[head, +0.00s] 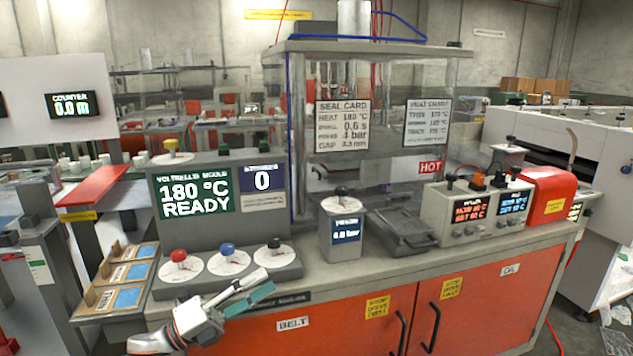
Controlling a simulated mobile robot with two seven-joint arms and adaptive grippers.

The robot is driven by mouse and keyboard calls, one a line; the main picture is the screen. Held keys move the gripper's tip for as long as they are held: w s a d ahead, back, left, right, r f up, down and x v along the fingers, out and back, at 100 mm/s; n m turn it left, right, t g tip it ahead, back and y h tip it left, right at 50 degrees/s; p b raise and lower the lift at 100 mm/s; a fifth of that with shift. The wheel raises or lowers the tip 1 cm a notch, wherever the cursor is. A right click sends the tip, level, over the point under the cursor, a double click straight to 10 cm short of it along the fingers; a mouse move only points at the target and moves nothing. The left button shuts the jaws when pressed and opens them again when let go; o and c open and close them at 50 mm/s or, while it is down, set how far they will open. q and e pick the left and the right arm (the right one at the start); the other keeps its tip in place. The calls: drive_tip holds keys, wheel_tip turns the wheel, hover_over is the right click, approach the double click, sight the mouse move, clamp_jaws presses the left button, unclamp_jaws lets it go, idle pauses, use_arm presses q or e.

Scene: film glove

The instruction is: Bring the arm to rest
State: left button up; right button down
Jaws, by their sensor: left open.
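My left gripper (257,284) is in the lower left of the head view, in front of the bench's front edge. Its two fingers point up and to the right and stand apart, with nothing visible between them. It is below the control panel (218,265), which carries a red knob (179,256), a blue knob (227,249) and a black knob (274,244) on white dials. The gripper looks apart from the knobs. My right gripper is not in view.
The grey bench (400,262) has orange doors with black handles (400,332). On it stand a display reading 180 °C READY (194,193), a pressure box (344,228), a clear enclosure marked HOT (430,167) and a twin-display controller (470,213). Trays (118,272) lie left.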

use_arm(q)
drive_tip(key=s+a+f+n+t+y+p, duration=0.1)
drive_tip(key=s+f+n+t+y, duration=0.2)
drive_tip(key=s+f+n+y, duration=0.55)
drive_tip(key=s+a+f+n+t+y+p, duration=0.1)
drive_tip(key=s+f+n+t+y, duration=0.25)
drive_tip(key=f+n, duration=0.85)
drive_tip(key=s+a+f+n+g+y, duration=0.2)
drive_tip(key=s+f+n, duration=0.3)
drive_tip(key=s, duration=0.5)
drive_tip(key=s+a+f+n+g+y+p, duration=0.1)
drive_tip(key=s+a+f+n+g+y, duration=0.2)
drive_tip(key=s, duration=0.6)
wheel_tip(320, 180, down, 4)
drive_tip(key=shift+s+a+r+n+g, duration=0.25)
drive_tip(key=shift+s+a+n+g, duration=0.15)
drive_tip(key=shift+n, duration=0.75)
